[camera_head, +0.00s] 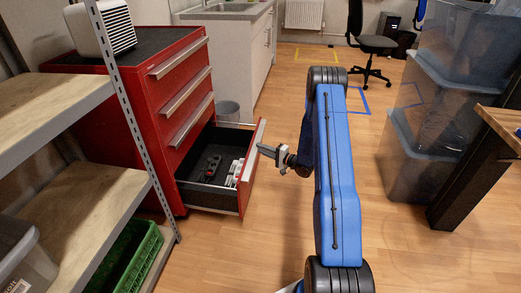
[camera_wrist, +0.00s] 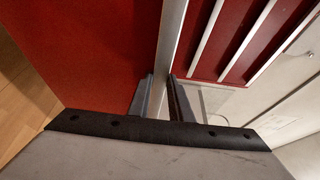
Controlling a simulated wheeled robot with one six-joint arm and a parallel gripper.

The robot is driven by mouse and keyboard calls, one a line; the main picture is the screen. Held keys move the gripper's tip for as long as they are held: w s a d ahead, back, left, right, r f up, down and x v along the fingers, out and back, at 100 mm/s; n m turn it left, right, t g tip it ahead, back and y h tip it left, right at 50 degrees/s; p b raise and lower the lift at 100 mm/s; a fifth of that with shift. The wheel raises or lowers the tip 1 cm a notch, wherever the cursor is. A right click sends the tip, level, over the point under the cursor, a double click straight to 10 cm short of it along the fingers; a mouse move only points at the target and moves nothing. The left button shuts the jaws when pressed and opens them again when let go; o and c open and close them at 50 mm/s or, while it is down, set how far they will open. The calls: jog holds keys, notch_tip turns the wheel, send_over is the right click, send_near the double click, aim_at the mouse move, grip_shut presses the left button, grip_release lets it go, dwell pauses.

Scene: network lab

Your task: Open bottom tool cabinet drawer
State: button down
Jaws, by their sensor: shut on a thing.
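The red tool cabinet (camera_head: 150,92) stands at the left in the head view. Its bottom drawer (camera_head: 246,170) is pulled well out, and its black inside shows with a few dark and white items in it. The upper drawers are closed. My gripper (camera_head: 266,151) is at the drawer's front edge. In the wrist view, the two fingers of my gripper (camera_wrist: 162,98) are closed around the long metal handle (camera_wrist: 172,42) of the drawer, with the red drawer front (camera_wrist: 100,50) beside it. The exact contact is partly hidden.
A metal shelf (camera_head: 75,205) with a green crate (camera_head: 128,255) stands at the near left. Clear stacked boxes (camera_head: 412,165) and a wooden table (camera_head: 505,125) are at the right. Wooden floor is free around the drawer's right side. An office chair (camera_head: 378,42) is at the back.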

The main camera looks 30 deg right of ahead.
jog(key=shift+f, duration=0.25)
jog(key=c, duration=1.7)
grip_release()
jog(key=shift+r, duration=0.1)
jog(key=v, duration=1.7)
jog(key=shift+s, duration=0.25)
jog(key=shift+w, duration=0.1)
